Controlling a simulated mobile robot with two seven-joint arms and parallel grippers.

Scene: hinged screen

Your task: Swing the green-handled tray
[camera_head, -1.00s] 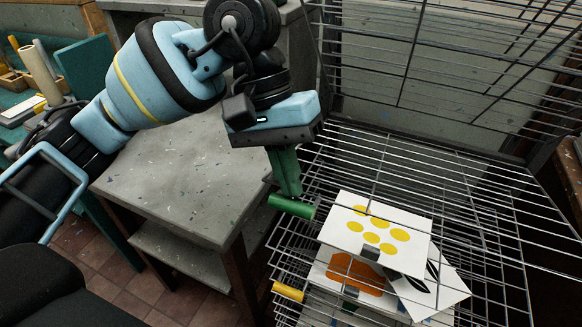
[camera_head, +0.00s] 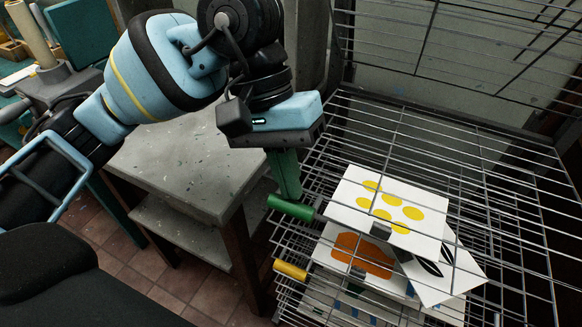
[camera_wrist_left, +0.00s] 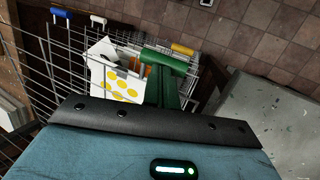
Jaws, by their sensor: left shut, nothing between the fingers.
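The green handle (camera_head: 291,208) sits at the left front corner of a wire tray (camera_head: 480,190) of the rack. In the left wrist view the green handle (camera_wrist_left: 165,60) lies just beyond my fingertips. My left gripper (camera_head: 288,194) is shut and empty, its green fingers pointing down at the handle. The fingertips are at or very near it; I cannot tell if they touch. A white sheet with yellow dots (camera_head: 388,205) lies among the tray wires, right of the handle. My right gripper is in neither view.
A yellow handle (camera_head: 290,271) is below the green one, near a sheet with an orange shape (camera_head: 352,250). The left wrist view also shows white (camera_wrist_left: 98,20) and blue (camera_wrist_left: 61,12) handles. A grey table (camera_head: 190,165) stands left of the rack. A wire grid (camera_head: 470,50) rises behind.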

